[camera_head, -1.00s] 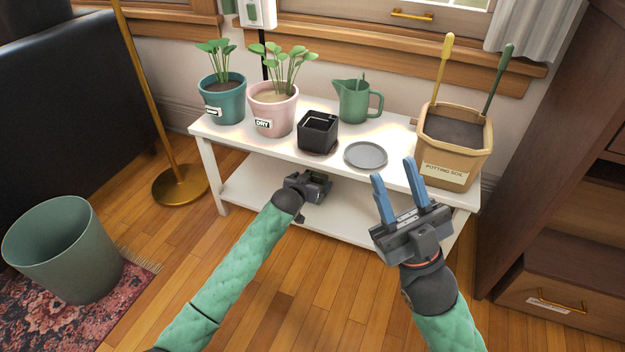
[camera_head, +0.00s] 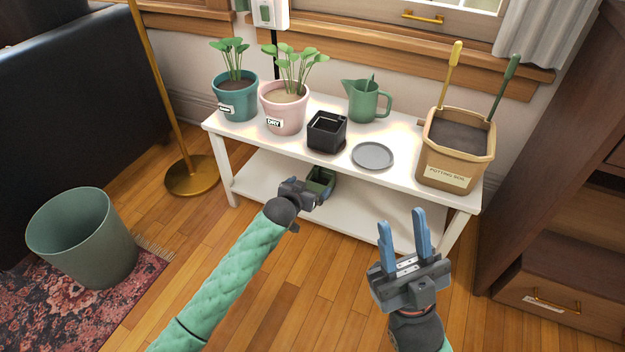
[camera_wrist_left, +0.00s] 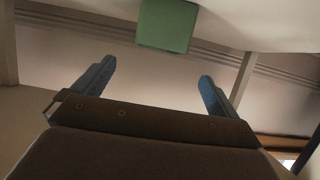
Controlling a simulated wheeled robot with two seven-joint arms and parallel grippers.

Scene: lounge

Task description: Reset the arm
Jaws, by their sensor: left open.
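My left gripper (camera_head: 308,192) is at the front edge of the white bench's lower shelf. Its fingers barely show in the head view. In the left wrist view its blue fingers (camera_wrist_left: 156,82) are spread apart with nothing between them. A small green square pot (camera_head: 322,181) stands on the lower shelf just beyond it, partly hidden by the gripper. A green block shape, likely this pot (camera_wrist_left: 167,26), shows beyond the fingers in the left wrist view. My right gripper (camera_head: 403,228) is open and empty, in front of the bench's right side, fingers pointing up.
The white bench (camera_head: 400,187) carries a teal potted plant (camera_head: 236,100), a pink potted plant (camera_head: 284,112), a black pot (camera_head: 326,135), a grey saucer (camera_head: 373,156), a green jug (camera_head: 366,100) and a potting soil bin (camera_head: 455,150). A green bin (camera_head: 85,240) stands left.

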